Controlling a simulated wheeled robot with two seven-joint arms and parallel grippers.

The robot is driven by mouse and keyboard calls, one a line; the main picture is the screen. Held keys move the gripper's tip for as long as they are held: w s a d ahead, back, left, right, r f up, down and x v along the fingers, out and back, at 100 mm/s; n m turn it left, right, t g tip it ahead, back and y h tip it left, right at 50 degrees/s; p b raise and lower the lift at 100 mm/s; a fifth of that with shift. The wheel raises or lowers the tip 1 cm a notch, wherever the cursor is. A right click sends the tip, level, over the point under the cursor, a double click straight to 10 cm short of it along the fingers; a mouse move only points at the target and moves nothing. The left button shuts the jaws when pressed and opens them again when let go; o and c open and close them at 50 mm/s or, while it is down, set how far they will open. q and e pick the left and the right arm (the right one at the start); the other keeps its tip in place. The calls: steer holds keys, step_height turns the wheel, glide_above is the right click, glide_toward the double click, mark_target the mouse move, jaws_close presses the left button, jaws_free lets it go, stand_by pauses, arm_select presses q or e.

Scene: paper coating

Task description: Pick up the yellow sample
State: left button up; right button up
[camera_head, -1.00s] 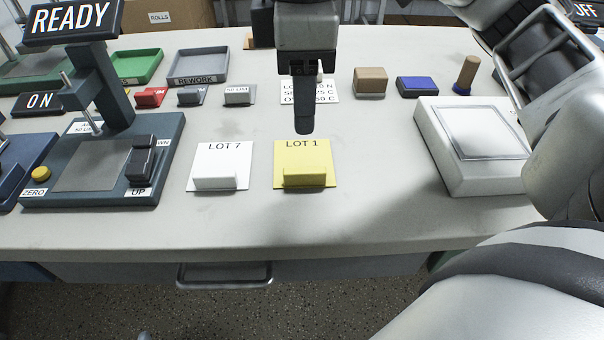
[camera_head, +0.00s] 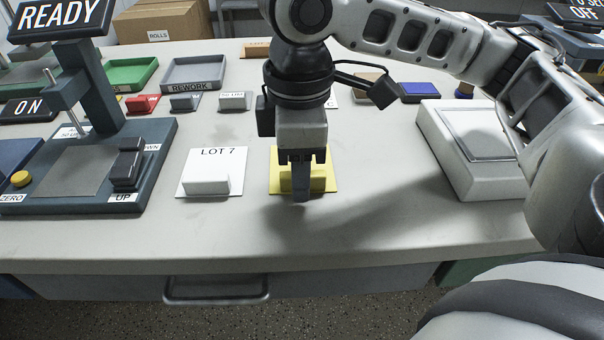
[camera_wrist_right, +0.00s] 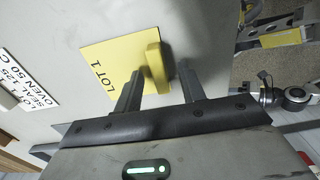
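The yellow sample is a yellow card marked LOT 1 with a raised yellow block (camera_head: 317,180) on it, lying flat on the bench. In the head view my right gripper (camera_head: 300,180) points down in front of it and hides part of the card and block. In the right wrist view the yellow block (camera_wrist_right: 156,66) stands between the two dark fingers of the right gripper (camera_wrist_right: 159,78), which are apart with gaps beside the block. My left gripper is not in view.
A white LOT 7 sample (camera_head: 210,175) lies just left of the yellow one. A dark press-like device (camera_head: 60,208) stands farther left, and a white box (camera_head: 480,175) stands to the right. Grey (camera_head: 194,73) and green trays (camera_head: 130,75) are behind. The bench front is clear.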

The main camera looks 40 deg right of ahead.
jaws_close()
steer(key=shift+r, duration=0.15)
